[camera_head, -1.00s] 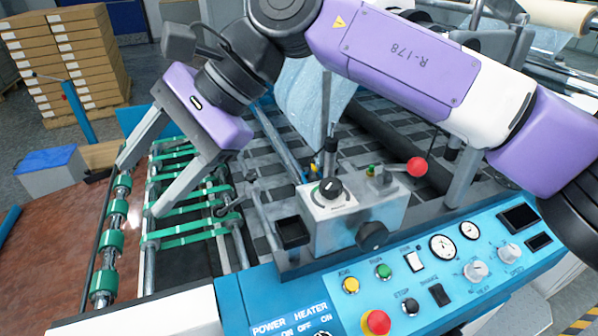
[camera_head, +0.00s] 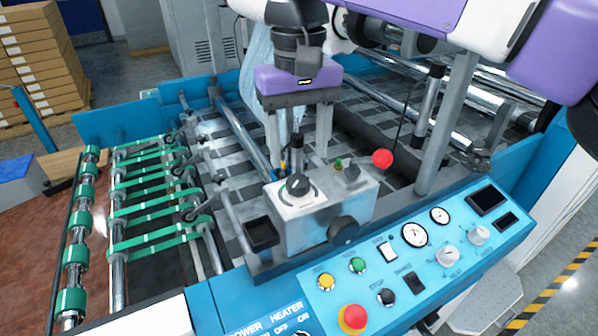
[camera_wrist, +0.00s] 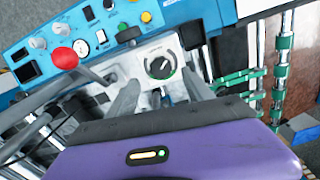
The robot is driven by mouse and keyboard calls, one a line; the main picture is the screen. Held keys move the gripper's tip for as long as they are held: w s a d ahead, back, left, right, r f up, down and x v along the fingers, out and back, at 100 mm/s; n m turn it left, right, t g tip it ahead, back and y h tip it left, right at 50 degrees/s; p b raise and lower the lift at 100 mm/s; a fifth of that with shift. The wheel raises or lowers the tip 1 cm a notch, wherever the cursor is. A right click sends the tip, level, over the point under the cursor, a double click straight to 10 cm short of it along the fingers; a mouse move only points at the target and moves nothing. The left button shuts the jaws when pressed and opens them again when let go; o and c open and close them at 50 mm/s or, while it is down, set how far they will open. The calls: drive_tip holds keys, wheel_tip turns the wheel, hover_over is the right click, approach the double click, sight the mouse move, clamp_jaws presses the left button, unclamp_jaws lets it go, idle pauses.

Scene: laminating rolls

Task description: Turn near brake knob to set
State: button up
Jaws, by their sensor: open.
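A black round knob with a white pointer line (camera_head: 298,186) sits on a white dial plate on top of a small grey metal box (camera_head: 330,212). The same knob shows in the wrist view (camera_wrist: 160,66). My gripper (camera_head: 298,160) is open and empty, pointing down behind and above the knob. In the wrist view its two fingers (camera_wrist: 160,78) stand on either side of the knob's line, with the knob just beyond the tips and apart from them. A second black knob (camera_head: 343,230) is on the box's front face.
A red ball-ended lever (camera_head: 382,159) rises right of the knob. A blue control panel (camera_head: 330,290) with a red stop button (camera_head: 353,318), gauges and dials lies in front. Green-banded rollers (camera_head: 150,210) are at the left. A thin upright post stands behind the box.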

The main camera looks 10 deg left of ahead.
sight(298, 181)
wheel_tip(298, 181, down, 6)
drive_tip(key=shift+r+p, duration=0.1)
drive_tip(key=shift+p, duration=0.2)
drive_tip(key=shift+c, duration=0.2)
clamp_jaws()
drive_tip(key=shift+a, duration=0.1)
